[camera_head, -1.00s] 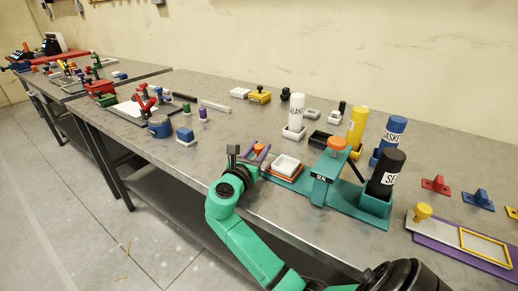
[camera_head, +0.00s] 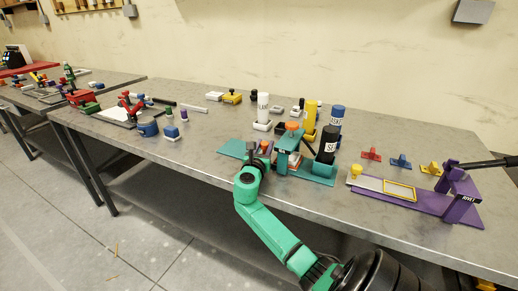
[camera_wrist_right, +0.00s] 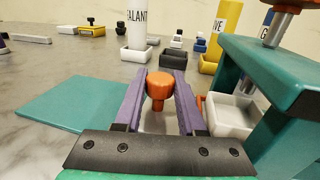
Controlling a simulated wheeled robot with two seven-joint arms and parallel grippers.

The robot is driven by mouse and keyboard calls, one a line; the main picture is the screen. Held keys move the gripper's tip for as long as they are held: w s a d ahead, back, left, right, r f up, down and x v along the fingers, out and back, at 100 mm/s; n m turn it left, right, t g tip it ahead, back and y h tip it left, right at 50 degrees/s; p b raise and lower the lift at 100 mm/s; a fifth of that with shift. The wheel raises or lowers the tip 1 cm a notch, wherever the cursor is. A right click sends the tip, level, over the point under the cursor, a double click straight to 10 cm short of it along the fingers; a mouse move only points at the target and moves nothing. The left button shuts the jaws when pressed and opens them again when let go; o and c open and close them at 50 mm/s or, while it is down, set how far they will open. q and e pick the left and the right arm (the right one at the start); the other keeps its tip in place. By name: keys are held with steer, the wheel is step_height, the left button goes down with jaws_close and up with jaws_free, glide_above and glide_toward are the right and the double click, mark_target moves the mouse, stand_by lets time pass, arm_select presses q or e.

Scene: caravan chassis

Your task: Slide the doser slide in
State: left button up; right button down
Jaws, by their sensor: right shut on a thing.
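The teal doser stand (camera_head: 288,146) rises just right of the gripper. The tray is at or under the stand's arch; its far side is partly hidden by the stand's post. The teal base (camera_wrist_right: 75,103) lies bare to the left of the fingers. My left gripper is not in view.
A black bottle (camera_head: 327,143) stands in a teal holder at the doser's right. White, yellow and blue bottles stand behind. A purple fixture (camera_head: 460,195) with a yellow frame is further right. The bench is clear in front of the stand.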

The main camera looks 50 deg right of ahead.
steer(key=shift+s+d+f, duration=0.1)
steer(key=shift+f, duration=0.05)
steer(key=c, duration=0.5)
jaws_free()
steer(key=shift+s, duration=0.1)
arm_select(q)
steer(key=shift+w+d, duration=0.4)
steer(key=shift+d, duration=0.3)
arm_select(e)
steer(key=shift+s+d, duration=0.1)
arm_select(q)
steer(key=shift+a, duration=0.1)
arm_select(e)
steer(key=shift+a, duration=0.35)
steer(key=v, duration=1.4)
steer(key=shift+s, duration=0.1)
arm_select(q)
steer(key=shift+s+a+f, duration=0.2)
arm_select(e)
steer(key=shift+d, duration=0.1)
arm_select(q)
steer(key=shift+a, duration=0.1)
